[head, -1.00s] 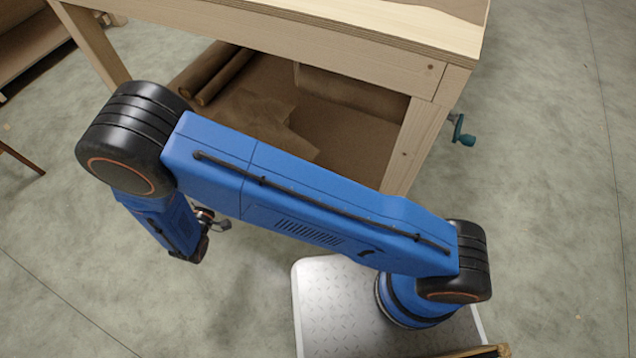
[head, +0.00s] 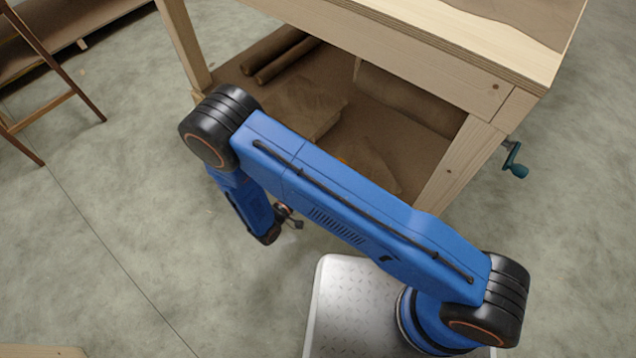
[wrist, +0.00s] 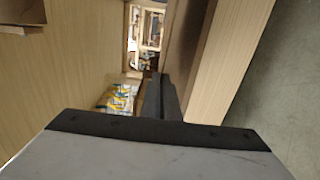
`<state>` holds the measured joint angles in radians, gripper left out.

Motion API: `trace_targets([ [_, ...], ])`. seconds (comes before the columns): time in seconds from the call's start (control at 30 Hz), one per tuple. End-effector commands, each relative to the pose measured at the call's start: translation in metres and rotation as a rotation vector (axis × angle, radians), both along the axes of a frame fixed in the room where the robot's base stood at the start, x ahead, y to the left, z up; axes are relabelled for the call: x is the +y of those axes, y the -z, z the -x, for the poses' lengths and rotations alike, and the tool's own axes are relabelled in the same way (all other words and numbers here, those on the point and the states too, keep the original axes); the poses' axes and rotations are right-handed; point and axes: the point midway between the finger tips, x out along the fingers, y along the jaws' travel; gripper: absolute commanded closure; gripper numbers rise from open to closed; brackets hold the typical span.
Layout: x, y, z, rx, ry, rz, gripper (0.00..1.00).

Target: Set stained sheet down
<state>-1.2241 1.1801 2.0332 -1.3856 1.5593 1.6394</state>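No sheet can be picked out for certain as the stained one. A brown sheet (head: 530,18) lies on the bench top in the head view. Loose brown sheets (head: 300,112) lie on the bench's lower shelf, partly behind my arm. In the wrist view, the dark fingers of my gripper (wrist: 160,97) lie close together beyond the wrist housing. I cannot tell whether they hold something thin. In the head view, my gripper is mostly hidden behind my forearm, low in front of the bench. A yellow, blue and white patterned cloth (wrist: 118,97) shows left of the fingers in the wrist view.
The wooden workbench (head: 440,62) stands close beyond my arm. Brown rolls (head: 280,56) lie on its lower shelf, and a teal crank handle (head: 515,160) juts from its right side. Open concrete floor (head: 120,230) lies left of my arm.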

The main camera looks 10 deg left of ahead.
Motion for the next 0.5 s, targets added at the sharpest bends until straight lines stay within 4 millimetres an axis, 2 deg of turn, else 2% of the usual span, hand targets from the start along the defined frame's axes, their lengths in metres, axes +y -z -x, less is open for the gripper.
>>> trace_targets([
  [0.27,0.000,0.016,0.000,0.001,0.000,0.001,1.00],
  [0.5,0.000,0.045,0.000,0.001,0.000,0.001,1.00],
])
